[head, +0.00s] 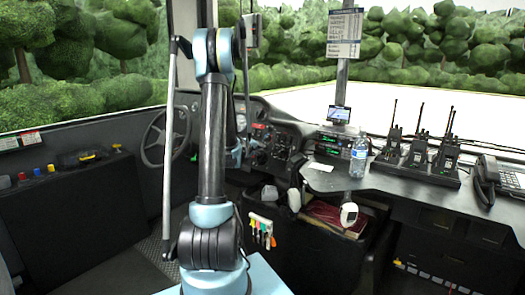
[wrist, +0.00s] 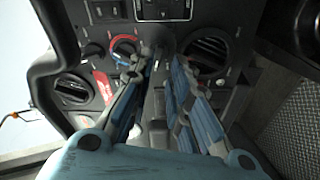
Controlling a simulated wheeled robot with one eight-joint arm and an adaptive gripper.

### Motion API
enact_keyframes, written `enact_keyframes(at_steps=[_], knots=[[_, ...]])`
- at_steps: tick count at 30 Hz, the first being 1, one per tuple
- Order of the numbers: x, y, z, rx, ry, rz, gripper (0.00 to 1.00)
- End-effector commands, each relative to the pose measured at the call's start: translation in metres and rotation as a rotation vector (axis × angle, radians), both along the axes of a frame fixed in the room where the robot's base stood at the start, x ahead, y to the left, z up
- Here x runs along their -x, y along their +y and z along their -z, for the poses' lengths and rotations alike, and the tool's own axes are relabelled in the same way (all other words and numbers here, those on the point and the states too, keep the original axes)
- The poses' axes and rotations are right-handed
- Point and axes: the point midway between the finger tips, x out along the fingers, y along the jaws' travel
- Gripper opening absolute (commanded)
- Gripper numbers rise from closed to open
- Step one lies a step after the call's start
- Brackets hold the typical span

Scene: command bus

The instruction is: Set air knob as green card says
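In the wrist view my gripper (wrist: 162,60) points at a dark dashboard panel (wrist: 225,75). Its two fingers are partly open, with a narrow gap between the tips. A dark knob (wrist: 165,44) shows just beyond this gap; I cannot tell whether a fingertip touches it. To its left are a knob with a red and blue ring (wrist: 124,46), partly behind the left finger, and another dark knob (wrist: 95,50). I cannot make out their settings. I cannot pick out a green card with certainty; small coloured tags (head: 262,231) hang on the console.
Round air vents (wrist: 73,88) (wrist: 208,50) flank the knobs. The steering wheel (head: 165,137) is left of my arm. On the right counter (head: 400,178) stand a water bottle (head: 359,156), several radios (head: 418,148) and a phone (head: 497,180). A printed sign (head: 344,33) hangs on the pole.

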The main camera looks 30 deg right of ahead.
Motion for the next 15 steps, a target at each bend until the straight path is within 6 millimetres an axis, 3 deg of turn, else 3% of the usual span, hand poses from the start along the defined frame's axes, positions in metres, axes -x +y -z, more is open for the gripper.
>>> enact_keyframes(at_steps=[6,15], knots=[[-0.017,-0.028,0.01,-0.001,0.0,0.001,0.17],[-0.029,-0.046,0.017,0.0,0.0,0.001,0.17]])
